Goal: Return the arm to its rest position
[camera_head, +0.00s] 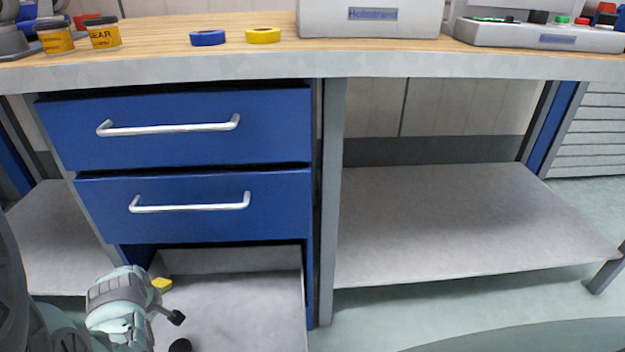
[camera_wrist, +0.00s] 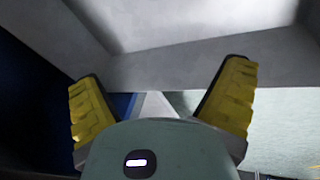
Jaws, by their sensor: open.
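In the head view my gripper (camera_head: 170,302) is at the lower left, low in front of the workbench and just below the blue drawers. Much of my arm is outside the picture. In the wrist view my gripper (camera_wrist: 163,78) shows two yellow-padded fingers spread wide apart with nothing between them. Beyond the fingers are pale grey panel surfaces.
The upper blue drawer (camera_head: 185,147) and lower blue drawer (camera_head: 215,218) look closed. A grey lower shelf (camera_head: 450,215) at the right is empty. The wooden worktop (camera_head: 165,32) carries jars, a blue tape roll (camera_head: 207,38), a yellow tape roll (camera_head: 263,36) and machines.

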